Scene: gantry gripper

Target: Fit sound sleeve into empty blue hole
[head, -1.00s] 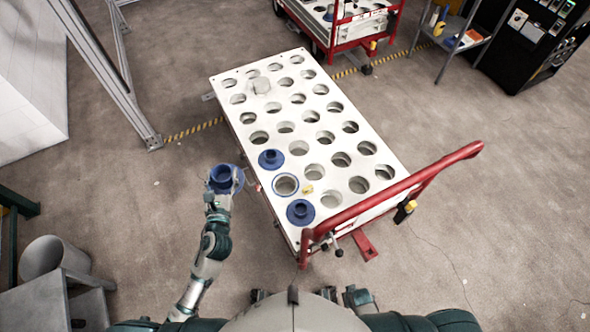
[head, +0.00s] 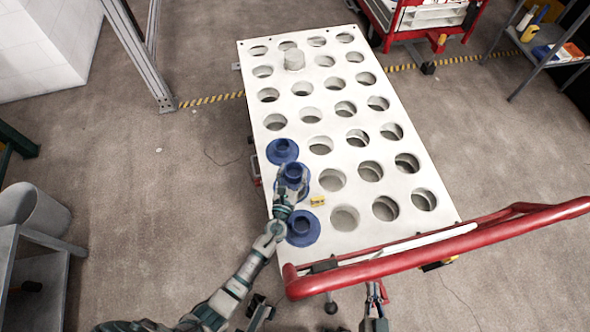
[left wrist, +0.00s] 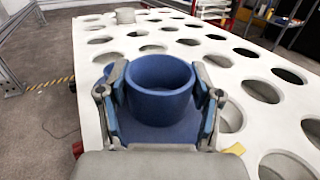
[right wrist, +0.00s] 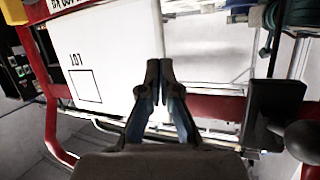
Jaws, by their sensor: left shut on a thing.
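A blue flanged sleeve (head: 294,172) is in my left gripper (head: 287,193), over the left edge of the white cart top, between two other blue sleeves. In the left wrist view the fingers grip the sleeve (left wrist: 160,92) on both sides, and it looks roughly upright. The blue-ringed hole is hidden beneath it; I cannot tell whether the sleeve touches the top. One blue sleeve (head: 282,151) sits just behind and another (head: 303,228) just in front. My right gripper (right wrist: 160,65) is low by the cart's handle end, with its fingertips together and empty.
The white cart top (head: 330,93) has many plain open holes. A small yellow item (head: 317,202) lies right of the held sleeve. A grey cylinder (head: 294,60) stands at the back. A red handlebar (head: 430,248) crosses the front, near my right gripper.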

